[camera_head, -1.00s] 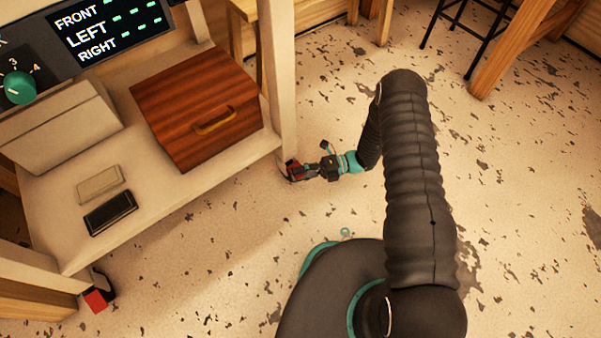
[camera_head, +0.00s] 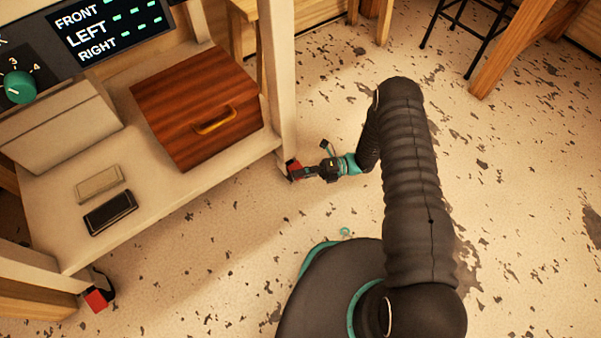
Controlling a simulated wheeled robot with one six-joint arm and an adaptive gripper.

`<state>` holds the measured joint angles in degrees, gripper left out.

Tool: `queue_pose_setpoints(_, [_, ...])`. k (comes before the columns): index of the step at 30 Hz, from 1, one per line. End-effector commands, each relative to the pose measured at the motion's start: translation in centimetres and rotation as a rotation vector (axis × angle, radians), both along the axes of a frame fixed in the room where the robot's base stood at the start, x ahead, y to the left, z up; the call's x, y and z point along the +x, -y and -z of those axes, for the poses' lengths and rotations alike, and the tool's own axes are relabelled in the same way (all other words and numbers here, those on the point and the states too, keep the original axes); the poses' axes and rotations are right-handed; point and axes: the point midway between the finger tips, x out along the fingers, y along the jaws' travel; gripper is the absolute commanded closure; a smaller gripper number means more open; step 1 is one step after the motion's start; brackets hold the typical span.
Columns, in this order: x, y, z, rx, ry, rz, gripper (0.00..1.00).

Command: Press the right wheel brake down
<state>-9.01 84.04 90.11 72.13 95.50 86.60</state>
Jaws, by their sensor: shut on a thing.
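The right wheel brake (camera_head: 292,166) is a small red pedal at the foot of the cart's right front leg, low near the floor. My gripper (camera_head: 304,173), dark with a teal band behind it, reaches in from the right with its fingertips at the red pedal. It is shut on the brake; the fingertips are small and partly merge with the dark wheel parts. The pedal's exact tilt is too small to tell. A second red brake (camera_head: 96,300) is at the cart's left front leg, apart from my gripper.
The cart's lower shelf (camera_head: 160,215) carries a wooden box (camera_head: 195,105) with a brass handle and two small flat blocks. A control panel (camera_head: 95,30) is above. A stool (camera_head: 480,35) stands at the back right. The speckled floor around my gripper is mostly clear.

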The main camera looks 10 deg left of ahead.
Motion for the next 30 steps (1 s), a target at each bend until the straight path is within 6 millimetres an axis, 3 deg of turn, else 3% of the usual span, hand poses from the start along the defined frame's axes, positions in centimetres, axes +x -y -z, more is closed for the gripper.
queue_pose_setpoints(15, [0.3,-0.4,1.3,0.222,0.190,0.000,1.00])
queue_pose_setpoints(30, [0.3,-0.4,1.4,0.255,0.218,0.000,1.00])
